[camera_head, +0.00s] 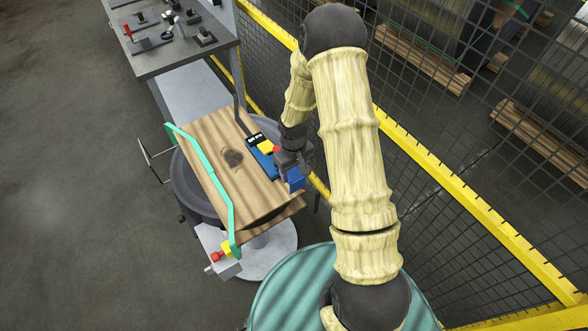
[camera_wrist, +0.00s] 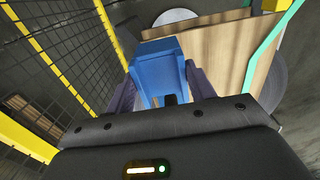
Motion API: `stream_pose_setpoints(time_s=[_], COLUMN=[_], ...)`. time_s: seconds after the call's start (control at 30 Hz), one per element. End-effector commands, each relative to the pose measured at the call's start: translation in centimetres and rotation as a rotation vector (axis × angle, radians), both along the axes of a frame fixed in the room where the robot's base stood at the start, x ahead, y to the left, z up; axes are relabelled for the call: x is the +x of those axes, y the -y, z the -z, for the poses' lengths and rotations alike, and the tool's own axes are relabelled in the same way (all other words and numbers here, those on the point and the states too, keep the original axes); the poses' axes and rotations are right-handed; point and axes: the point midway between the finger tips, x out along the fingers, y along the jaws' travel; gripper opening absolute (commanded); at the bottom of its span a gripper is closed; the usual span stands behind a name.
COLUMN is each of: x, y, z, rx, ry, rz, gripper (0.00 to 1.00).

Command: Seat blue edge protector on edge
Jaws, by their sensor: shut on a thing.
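The blue edge protector (camera_head: 297,179) hangs below my gripper (camera_head: 291,163), near the right edge of the brown wood-grained piece (camera_head: 208,149). In the wrist view the protector (camera_wrist: 158,62) fills the space between the two purple-grey fingers of my gripper (camera_wrist: 160,88), which are shut on it. The brown piece (camera_wrist: 222,62) lies just right of the protector in that view, with its edge close by. I cannot tell whether the protector touches the edge or sits around it. My gripper hides part of the protector.
A blue, yellow and black device (camera_head: 262,152) lies on the brown piece's right side. A green strap (camera_head: 205,168) crosses its left side, ending near a yellow and red fitting (camera_head: 224,252). A yellow-railed mesh fence (camera_head: 440,165) stands right. A tool bench (camera_head: 172,45) stands behind.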

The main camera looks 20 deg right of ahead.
Motion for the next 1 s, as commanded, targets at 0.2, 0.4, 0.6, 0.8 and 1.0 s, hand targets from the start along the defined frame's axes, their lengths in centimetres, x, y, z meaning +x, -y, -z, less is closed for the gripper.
stream_pose_setpoints(time_s=[0.2, 0.4, 0.6, 0.8, 1.0], x=[0.0, 0.0, 0.0, 0.0, 0.0], y=[0.0, 0.0, 0.0, 0.0, 0.0], z=[2.1, 3.3, 3.4, 3.4, 3.4], rx=[0.000, 0.000, 0.000, 0.000, 0.000], ry=[0.000, 0.001, 0.001, 0.001, 0.001], rz=[0.001, 0.000, 0.000, 0.001, 0.001], gripper=[0.31, 0.31, 0.31, 0.31, 0.31])
